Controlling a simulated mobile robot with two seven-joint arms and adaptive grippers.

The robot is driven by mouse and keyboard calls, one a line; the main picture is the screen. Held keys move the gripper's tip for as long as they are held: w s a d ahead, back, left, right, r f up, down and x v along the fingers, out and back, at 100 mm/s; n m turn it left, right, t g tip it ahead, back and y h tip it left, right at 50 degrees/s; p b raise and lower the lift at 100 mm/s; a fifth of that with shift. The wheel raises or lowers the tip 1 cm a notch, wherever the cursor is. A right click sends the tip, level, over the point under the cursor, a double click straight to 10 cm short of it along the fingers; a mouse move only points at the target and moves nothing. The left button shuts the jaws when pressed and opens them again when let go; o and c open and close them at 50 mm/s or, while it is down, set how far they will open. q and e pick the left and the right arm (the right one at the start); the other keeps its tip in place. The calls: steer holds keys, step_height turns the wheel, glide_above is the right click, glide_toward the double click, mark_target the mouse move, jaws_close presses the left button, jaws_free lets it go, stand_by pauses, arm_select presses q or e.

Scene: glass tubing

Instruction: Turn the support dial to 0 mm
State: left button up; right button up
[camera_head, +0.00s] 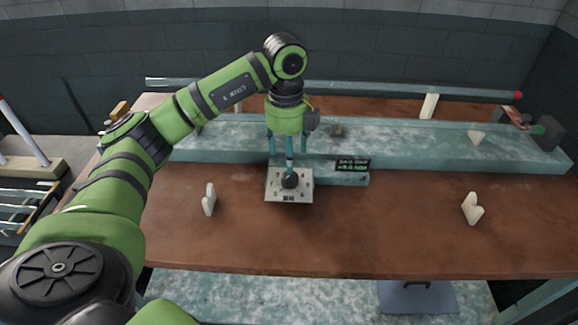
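The support dial (291,181) is a dark round knob on a light square plate with markings (275,193), near the middle of the brown table. My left gripper (289,166) comes down from above, and its teal fingers reach to the knob's top. Its fingertips overlap the knob in this view, so I cannot tell whether they touch or grip it. The dial's pointer and setting are too small to read. A small dark display with green text (352,165) sits just right of the plate, and its text is not legible. My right gripper is not in view.
A long teal bench (430,150) runs behind the dial plate. A glass tube with a red end (400,91) lies along the back. White V-shaped supports stand at left (209,200) and right (472,209). The table front (350,235) is clear.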

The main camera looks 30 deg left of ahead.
mark_target(288, 177)
arm_select(q)
steer(key=shift+r, duration=2.35)
steer(key=shift+s+f, duration=0.1)
